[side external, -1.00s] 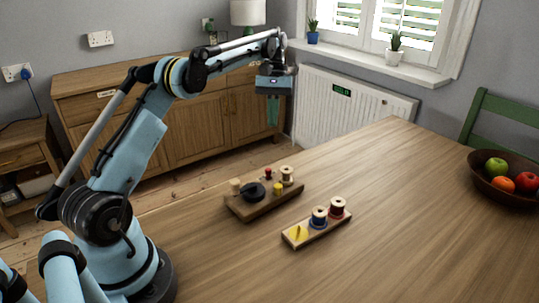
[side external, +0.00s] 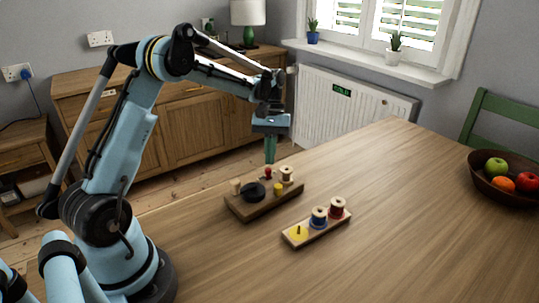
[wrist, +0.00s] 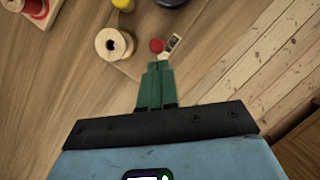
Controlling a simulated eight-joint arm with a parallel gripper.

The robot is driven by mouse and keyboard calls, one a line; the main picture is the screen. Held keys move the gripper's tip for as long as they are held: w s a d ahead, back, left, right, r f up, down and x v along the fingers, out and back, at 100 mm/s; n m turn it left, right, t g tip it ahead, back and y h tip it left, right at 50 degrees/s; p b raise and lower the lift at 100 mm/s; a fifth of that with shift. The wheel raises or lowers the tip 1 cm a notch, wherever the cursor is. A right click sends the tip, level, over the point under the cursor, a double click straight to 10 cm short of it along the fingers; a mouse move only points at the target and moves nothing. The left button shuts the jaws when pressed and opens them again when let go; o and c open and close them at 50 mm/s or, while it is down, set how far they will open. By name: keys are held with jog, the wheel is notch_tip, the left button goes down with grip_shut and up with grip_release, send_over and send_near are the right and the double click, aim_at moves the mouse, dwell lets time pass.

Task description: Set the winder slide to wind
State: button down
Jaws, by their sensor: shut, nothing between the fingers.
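The winder (side external: 262,205) is a wooden block on the table with a black disc (side external: 254,192), a yellow knob (side external: 278,189), a pale wooden peg and a spool (side external: 287,174). A small red knob (side external: 268,172), which looks like the slide, stands near its back edge. In the wrist view the red knob (wrist: 157,45) sits beside a small pale label plate (wrist: 173,43); its writing is too small to read. My gripper (side external: 269,162) is shut and empty, fingers pointing down just above and behind the red knob. In the wrist view the fingertips (wrist: 158,66) are close to it; contact cannot be told.
A spool rack (side external: 318,229) with a blue spool, a red spool and a yellow disc with a bare peg lies in front of the winder. A fruit bowl (side external: 507,191) stands at the far right. The table between is clear. A radiator (side external: 350,105) is behind.

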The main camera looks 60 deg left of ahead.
jog(key=shift+s+d, duration=0.2)
jog(key=shift+s, duration=0.05)
jog(key=shift+s+d, duration=0.2)
jog(key=shift+s, duration=0.3)
jog(key=shift+s+d, duration=0.15)
jog(key=shift+s, duration=0.35)
